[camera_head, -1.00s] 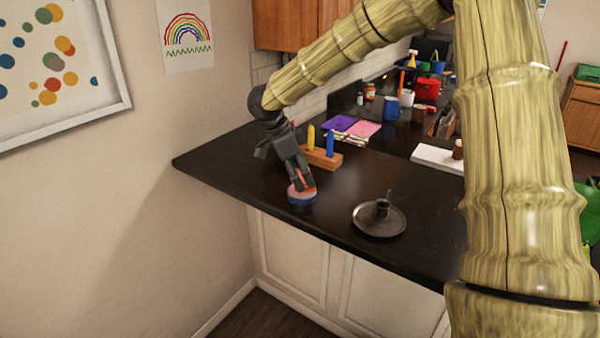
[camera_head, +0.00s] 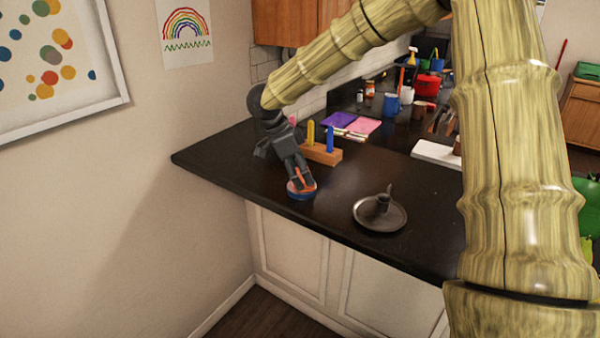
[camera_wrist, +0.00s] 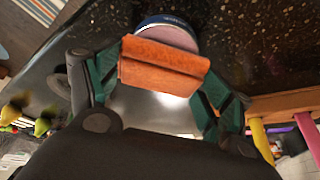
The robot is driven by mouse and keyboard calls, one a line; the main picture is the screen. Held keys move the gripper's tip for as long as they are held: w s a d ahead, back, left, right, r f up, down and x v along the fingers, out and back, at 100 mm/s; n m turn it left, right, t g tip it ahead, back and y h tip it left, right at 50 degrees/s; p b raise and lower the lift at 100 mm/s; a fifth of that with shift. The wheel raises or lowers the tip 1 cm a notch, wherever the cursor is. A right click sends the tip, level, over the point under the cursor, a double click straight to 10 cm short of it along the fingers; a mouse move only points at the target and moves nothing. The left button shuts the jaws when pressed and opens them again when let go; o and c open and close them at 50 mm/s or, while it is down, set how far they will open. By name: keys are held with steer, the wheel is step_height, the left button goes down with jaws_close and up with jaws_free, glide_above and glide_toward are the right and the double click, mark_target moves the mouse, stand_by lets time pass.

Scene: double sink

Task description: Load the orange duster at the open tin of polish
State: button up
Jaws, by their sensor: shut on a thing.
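The open tin of polish (camera_head: 300,196) is a low round blue tin near the counter's front edge. In the wrist view, the tin (camera_wrist: 172,25) shows a dark blue rim and a pale pinkish inside. My gripper (camera_head: 301,181) points down over it at a slant. The gripper (camera_wrist: 165,88) is shut on the orange duster (camera_wrist: 165,65), a folded orange cloth held between the green-sided fingers. The duster (camera_head: 304,186) is over the tin's top and hides part of it. I cannot tell whether it touches the polish.
A wooden block (camera_head: 322,155) with yellow and blue pegs stands just behind my gripper. A dark round candle holder (camera_head: 380,213) stands to the right. Purple and pink cloths (camera_head: 350,124) lie farther back. Black counter between tin and candle holder is clear.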

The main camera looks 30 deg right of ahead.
mark_target(300, 175)
steer(key=shift+f, duration=0.5)
stand_by(0.6)
steer(key=shift+f+p, duration=0.1)
steer(key=shift+p, duration=0.45)
stand_by(2.6)
steer(key=shift+r+p, duration=3.6)
steer(key=shift+p, duration=0.05)
